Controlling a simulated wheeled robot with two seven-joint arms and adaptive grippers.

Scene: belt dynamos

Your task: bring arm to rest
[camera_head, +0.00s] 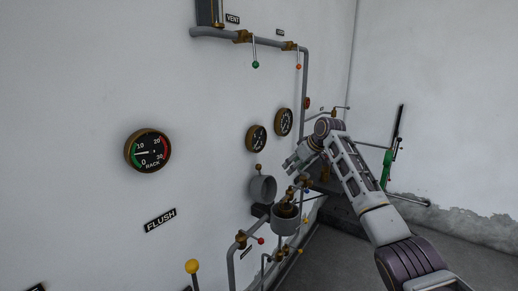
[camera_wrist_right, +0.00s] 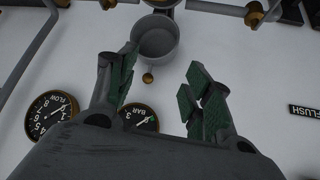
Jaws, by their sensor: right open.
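My right arm comes in from the lower right in the head view, and its gripper (camera_head: 295,160) is near the wall, beside the two smaller gauges and above the grey cup-like fitting. In the right wrist view the right gripper (camera_wrist_right: 158,88) is open with nothing between its green-padded fingers. The grey cup (camera_wrist_right: 157,38) lies beyond the fingertips there; it also shows in the head view (camera_head: 263,189). I cannot tell whether the gripper touches anything. My left gripper is not in view.
A rack gauge (camera_head: 148,151) and a FLUSH label (camera_head: 160,220) are on the wall at left. Pipes with small valve levers (camera_head: 255,65) run along the top. A yellow-knobbed lever (camera_head: 192,267) stands at the bottom. A green-handled lever (camera_head: 388,165) stands right of my arm. Floor shows at lower right.

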